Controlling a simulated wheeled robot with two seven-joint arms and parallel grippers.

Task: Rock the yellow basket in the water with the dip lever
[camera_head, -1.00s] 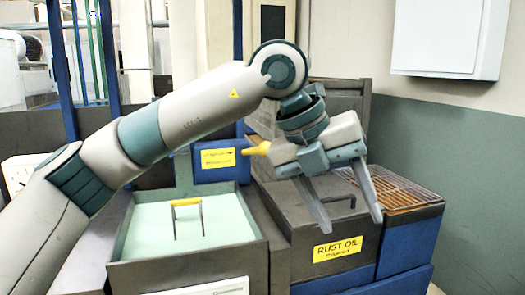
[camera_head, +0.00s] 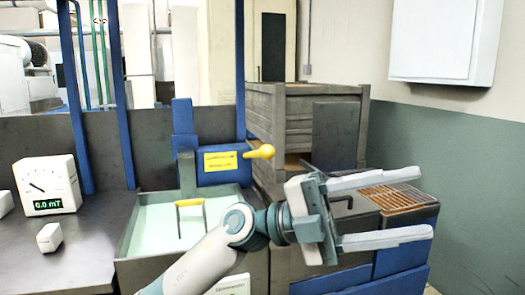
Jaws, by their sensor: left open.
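The dip lever (camera_head: 262,152) has a yellow knob and sticks out to the right from a blue box (camera_head: 205,175) with a yellow label. Below it is a grey tank (camera_head: 128,250) of pale green water (camera_head: 155,222). The yellow handle of the basket (camera_head: 190,202) rises above the water; the rest of the basket is hidden under the surface. My left gripper (camera_head: 400,208) is open and empty, its fingers pointing right over the rust oil tank. It is to the right of and below the lever knob, apart from it. My right gripper is not in view.
A meter (camera_head: 48,186) reading 0.0 mT and a small white block (camera_head: 49,237) are on the dark table at left. A brown grate (camera_head: 388,196) lies right of the gripper's base. A slatted grey housing (camera_head: 290,120) stands behind. A white cabinet (camera_head: 445,40) hangs on the wall.

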